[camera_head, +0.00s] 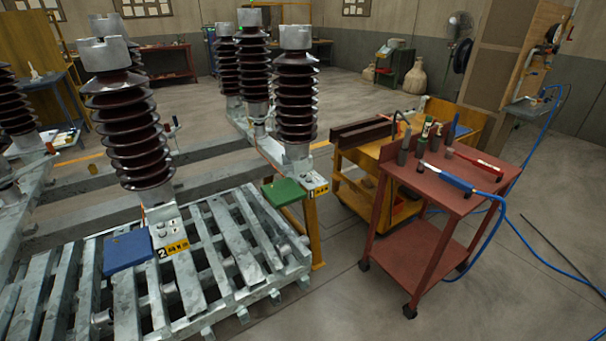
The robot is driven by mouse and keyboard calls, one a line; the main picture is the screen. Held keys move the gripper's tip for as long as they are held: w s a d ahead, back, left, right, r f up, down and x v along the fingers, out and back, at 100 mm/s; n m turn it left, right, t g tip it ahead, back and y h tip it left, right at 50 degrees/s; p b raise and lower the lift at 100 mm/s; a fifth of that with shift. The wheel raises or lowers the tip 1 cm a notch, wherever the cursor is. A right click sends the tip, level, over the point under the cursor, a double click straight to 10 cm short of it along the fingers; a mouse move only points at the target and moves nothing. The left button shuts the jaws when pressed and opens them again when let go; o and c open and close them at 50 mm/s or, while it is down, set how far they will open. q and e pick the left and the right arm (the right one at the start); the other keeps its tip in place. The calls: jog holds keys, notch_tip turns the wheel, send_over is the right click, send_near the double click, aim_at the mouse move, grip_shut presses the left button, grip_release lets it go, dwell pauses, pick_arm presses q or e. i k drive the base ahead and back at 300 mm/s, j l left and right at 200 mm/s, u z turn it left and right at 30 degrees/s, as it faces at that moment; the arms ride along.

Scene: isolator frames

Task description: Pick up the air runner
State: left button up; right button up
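A blue-handled tool (447,177) with a silver tip lies on top of the red cart (440,199), near its front edge. Its right end meets a blue hose (500,203). It looks like the air runner, but it is too small to be sure. Several other tools share the cart top: a dark upright one (404,148), a red-handled one (482,162) and a blue upright one (453,127). Neither of my grippers is in view.
A yellow cart (375,160) stands behind the red cart. Insulator columns (135,135) rise from a grey metal frame (195,270) at left, with blue (127,252) and green (284,192) boxes. Hose trails over the floor at right. Floor in front is clear.

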aim_at(463, 184)
jog(key=i+l+u, duration=0.25)
jog(key=i+l, duration=0.15)
jog(key=l, duration=0.25)
jog(key=i+l+u, duration=0.1)
jog(key=l, duration=0.25)
jog(key=i+l+u, duration=0.15)
jog(key=l, duration=0.25)
jog(key=i+l+u, duration=0.1)
jog(key=l, duration=0.3)
jog(key=i, duration=0.1)
